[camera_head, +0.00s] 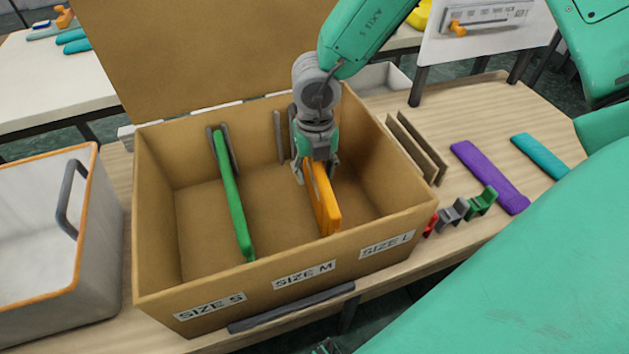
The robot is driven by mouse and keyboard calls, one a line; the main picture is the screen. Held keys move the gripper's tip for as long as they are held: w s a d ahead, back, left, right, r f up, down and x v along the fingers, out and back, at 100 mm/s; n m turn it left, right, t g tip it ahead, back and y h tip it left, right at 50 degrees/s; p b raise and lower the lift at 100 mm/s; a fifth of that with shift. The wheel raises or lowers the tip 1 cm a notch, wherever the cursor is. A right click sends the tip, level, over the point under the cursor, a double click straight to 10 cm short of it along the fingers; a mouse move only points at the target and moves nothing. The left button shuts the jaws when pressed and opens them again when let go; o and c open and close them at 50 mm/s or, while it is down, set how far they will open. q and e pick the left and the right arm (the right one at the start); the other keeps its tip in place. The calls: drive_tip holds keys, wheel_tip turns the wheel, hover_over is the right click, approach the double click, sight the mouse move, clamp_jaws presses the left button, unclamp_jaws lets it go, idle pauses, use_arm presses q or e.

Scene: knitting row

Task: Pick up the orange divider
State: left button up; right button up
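The orange divider (325,205) stands on edge inside the cardboard box (161,235), between the middle and right compartments, above the labels SIZE M and SIZE L. My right gripper (316,176) points down into the box, with its fingers on either side of the divider's upper part. The gripper hides the divider's far end. I cannot tell whether the fingers press on the divider or stand a little apart from it. My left gripper is not in view.
A green divider (232,200) stands in the box, left of the orange one. A white bin (50,250) stands at left. Purple (488,175) and teal (540,156) pieces, small clips (482,203) and brown strips (418,145) lie right of the box. The box lid stands open behind.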

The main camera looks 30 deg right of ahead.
clamp_jaws()
wheel_tip(320, 180, up, 18)
drive_tip(key=p, duration=0.3)
drive_tip(key=shift+p, duration=0.35)
idle(0.4)
wheel_tip(320, 180, up, 10)
drive_tip(key=p, duration=1.1)
drive_tip(key=shift+p, duration=0.3)
